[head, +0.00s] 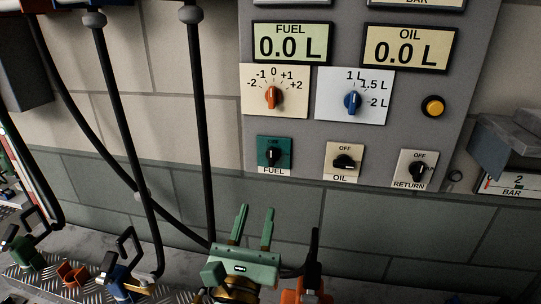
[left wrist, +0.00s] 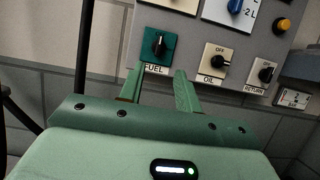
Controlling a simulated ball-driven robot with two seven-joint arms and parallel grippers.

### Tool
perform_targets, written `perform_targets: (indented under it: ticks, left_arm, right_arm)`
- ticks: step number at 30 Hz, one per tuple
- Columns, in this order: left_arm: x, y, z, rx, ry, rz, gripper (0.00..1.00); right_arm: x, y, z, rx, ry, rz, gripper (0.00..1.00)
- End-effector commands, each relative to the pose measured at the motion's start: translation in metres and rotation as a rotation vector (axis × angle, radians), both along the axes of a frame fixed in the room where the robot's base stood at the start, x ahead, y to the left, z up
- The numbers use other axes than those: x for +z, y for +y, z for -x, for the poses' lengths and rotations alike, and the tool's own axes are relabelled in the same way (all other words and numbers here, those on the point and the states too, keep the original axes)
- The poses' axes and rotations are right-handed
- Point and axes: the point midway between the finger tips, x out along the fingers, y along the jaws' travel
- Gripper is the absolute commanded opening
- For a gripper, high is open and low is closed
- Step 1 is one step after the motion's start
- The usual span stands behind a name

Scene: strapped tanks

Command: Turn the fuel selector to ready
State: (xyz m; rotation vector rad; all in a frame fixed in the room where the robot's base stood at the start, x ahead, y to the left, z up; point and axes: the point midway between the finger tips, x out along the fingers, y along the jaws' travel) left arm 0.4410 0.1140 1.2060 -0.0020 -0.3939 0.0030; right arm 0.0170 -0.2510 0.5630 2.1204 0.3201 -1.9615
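The fuel selector is a black knob (head: 273,154) on a green plate (head: 285,143) marked FUEL, low on the grey panel. Its grip stands about upright; the small word above it is too small to read. It also shows in the left wrist view (left wrist: 158,45), just beyond my fingertips. My left gripper (head: 256,209) has green fingers, apart and empty. It is below the fuel plate and not touching the knob. In the left wrist view the left gripper (left wrist: 158,72) points up at the lower part of the plate. My right gripper is not in view.
To the right sit the OIL knob (head: 344,161), turned sideways, and the RETURN knob (head: 418,170). Above are an orange-pointer dial (head: 273,97), a blue-pointer dial (head: 353,101) and displays reading 0.0 L. Black hoses (head: 199,130) hang left. An orange-handled item (head: 306,284) stands beside my gripper.

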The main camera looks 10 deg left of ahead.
Motion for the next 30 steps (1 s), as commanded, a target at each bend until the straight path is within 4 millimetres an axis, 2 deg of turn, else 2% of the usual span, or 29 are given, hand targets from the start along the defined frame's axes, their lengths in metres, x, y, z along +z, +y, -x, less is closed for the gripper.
perform_targets:
  ticks: [1,9,15,21,29,30]
  left_arm:
    - [0.011,0.0,-0.012,0.002,-0.004,0.001,0.34]
    - [0.036,0.0,-0.076,0.001,-0.003,-0.001,0.34]
    - [0.047,0.001,-0.109,0.002,-0.001,-0.001,0.34]
    - [0.051,0.001,-0.122,0.001,0.0,-0.002,0.34]
    - [0.051,0.001,-0.123,0.001,0.001,-0.003,0.34]
    - [0.051,0.001,-0.123,0.001,0.0,-0.002,0.23]
  right_arm:
    - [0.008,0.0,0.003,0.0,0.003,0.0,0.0]
    - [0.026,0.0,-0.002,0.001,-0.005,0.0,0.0]
    - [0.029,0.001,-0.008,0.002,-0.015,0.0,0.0]
    - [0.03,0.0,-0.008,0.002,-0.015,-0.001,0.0]
    - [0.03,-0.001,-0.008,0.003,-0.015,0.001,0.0]
    - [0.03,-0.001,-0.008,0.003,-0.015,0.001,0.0]
